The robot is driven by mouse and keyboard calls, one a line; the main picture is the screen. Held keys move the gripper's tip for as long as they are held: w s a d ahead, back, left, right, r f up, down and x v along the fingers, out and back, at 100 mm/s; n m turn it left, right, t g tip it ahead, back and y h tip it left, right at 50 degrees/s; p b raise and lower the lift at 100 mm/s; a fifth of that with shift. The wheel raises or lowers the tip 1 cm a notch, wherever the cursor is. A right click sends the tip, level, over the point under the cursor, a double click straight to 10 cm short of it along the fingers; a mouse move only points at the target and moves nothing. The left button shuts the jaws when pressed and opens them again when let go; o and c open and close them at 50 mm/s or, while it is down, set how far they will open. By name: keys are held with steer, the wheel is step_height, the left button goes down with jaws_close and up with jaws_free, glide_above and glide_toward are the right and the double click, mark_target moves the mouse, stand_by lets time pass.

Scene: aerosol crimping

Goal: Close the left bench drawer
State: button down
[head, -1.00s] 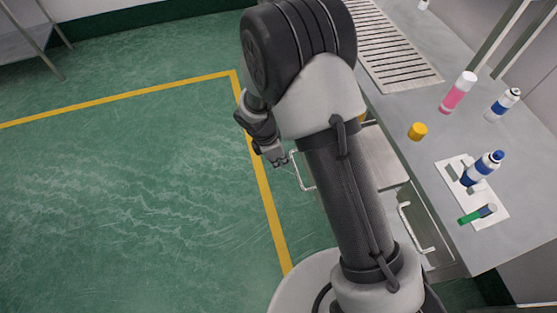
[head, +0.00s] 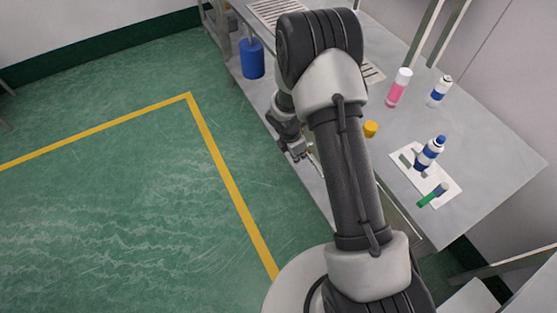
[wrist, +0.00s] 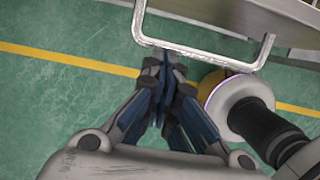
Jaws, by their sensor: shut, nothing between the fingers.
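In the wrist view, a U-shaped metal drawer handle (wrist: 203,60) stands out from a pale grey edge at the top. I cannot tell from this view alone which drawer it belongs to. My gripper (wrist: 163,62) has its fingers together, with the tips at the left part of the handle bar; whether they touch it is unclear. Nothing is held. In the head view my gripper (head: 300,152) is beside the front edge of the bench (head: 500,150). My arm hides most of the bench front, so how far the left drawer stands out cannot be told.
On the bench stand a pink bottle (head: 398,88), a blue-and-white can (head: 439,91) and a yellow cap (head: 370,129). Another can (head: 430,153) and a green-tipped item (head: 433,195) are on a white plate. The green floor left is clear.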

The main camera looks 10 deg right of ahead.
steer(key=w+d+p, duration=0.2)
steer(key=d, duration=0.4)
steer(key=shift+d, duration=0.3)
steer(key=s+a+f+b, duration=0.1)
steer(key=a, duration=0.3)
steer(key=p+v, duration=0.3)
steer(key=v, duration=0.7)
steer(key=shift+p, duration=0.3)
steer(key=shift+s+r, duration=0.1)
steer(key=shift+r, duration=0.1)
